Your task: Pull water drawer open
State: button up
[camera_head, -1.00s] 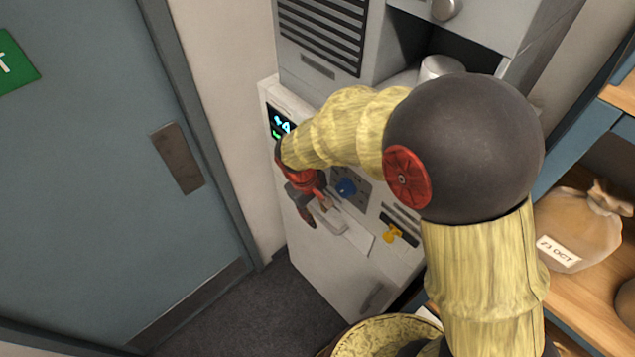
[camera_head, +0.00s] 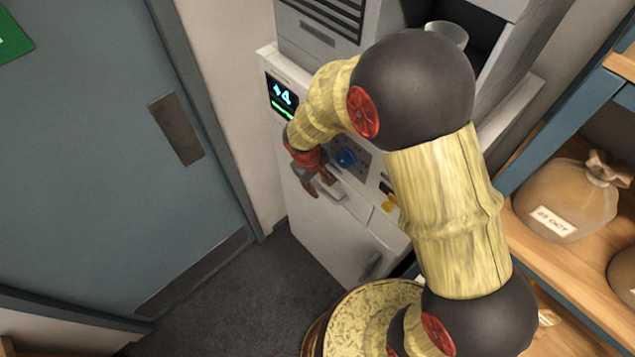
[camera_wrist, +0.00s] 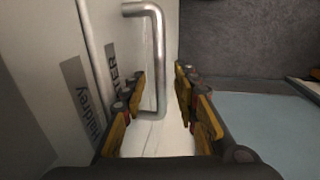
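The water drawer's front (camera_wrist: 110,18) shows side-on in the wrist view, with a dark label, partly hidden, ending in "ER". A silver bar handle (camera_wrist: 157,45) stands out from it. My gripper (camera_wrist: 160,82) is open, with one set of fingers on each side of the handle's near end and gaps visible between fingers and bar. In the head view my gripper (camera_head: 318,184) is at the front of the white machine (camera_head: 325,240), next to a pale handle (camera_head: 333,192). The fingers partly hide the drawer, and I cannot tell whether it stands out from the machine.
A blue-grey door (camera_head: 90,170) is at left. A shelf with a tied sack (camera_head: 570,195) is at right. Dark floor (camera_head: 225,300) is clear between.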

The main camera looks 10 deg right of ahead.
jog(key=shift+c, duration=0.3)
grip_shut()
dwell(0.6)
